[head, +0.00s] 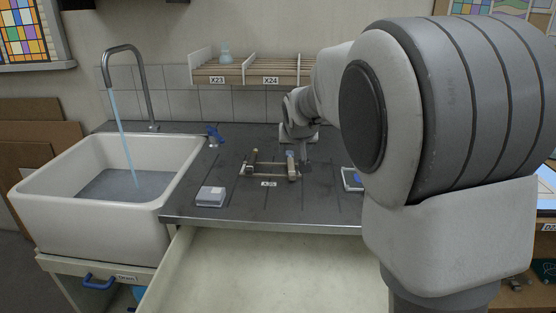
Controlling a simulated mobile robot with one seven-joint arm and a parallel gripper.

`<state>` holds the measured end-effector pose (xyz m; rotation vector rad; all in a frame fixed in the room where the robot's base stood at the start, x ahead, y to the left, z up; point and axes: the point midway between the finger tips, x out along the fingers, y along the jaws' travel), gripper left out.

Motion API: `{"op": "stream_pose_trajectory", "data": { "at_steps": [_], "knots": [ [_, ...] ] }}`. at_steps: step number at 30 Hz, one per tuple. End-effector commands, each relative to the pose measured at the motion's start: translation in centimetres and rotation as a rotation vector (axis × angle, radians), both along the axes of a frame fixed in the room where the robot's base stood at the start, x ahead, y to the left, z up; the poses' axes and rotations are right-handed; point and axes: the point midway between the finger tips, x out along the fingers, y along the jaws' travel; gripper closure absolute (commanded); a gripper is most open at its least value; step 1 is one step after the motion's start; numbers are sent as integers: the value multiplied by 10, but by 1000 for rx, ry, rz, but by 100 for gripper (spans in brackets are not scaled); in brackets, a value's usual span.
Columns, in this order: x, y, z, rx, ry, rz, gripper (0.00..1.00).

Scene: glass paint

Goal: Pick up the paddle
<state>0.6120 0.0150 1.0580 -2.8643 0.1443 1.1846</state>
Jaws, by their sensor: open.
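My gripper (299,150) is small in the head view, reaching down over the middle of the dark counter (235,155). It is open, with its fingertips close to the right end of a small wooden rack (266,164). The rack has low light-coloured end pieces and a label at its front. A small bluish piece (290,154) shows at its right end, just under the gripper. I cannot tell for sure which piece is the paddle, nor whether the gripper touches anything.
A white sink (188,160) with a running tap (147,85) is at left. A small white box (211,196), a blue item (215,134) and a pale-framed tray (351,179) sit on the counter. A pulled-out drawer (265,265) lies below. A shelf (245,75) hangs behind.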

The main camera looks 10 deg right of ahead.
Motion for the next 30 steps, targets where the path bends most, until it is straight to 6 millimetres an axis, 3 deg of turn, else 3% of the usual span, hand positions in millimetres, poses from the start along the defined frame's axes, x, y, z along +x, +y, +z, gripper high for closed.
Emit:
{"op": "stream_pose_trajectory", "data": {
  "at_steps": [15, 30],
  "knots": [
    [67, -8, -69, -1, 2, -2, 38],
    [104, -13, -101, -1, 2, -1, 38]
  ]
}}
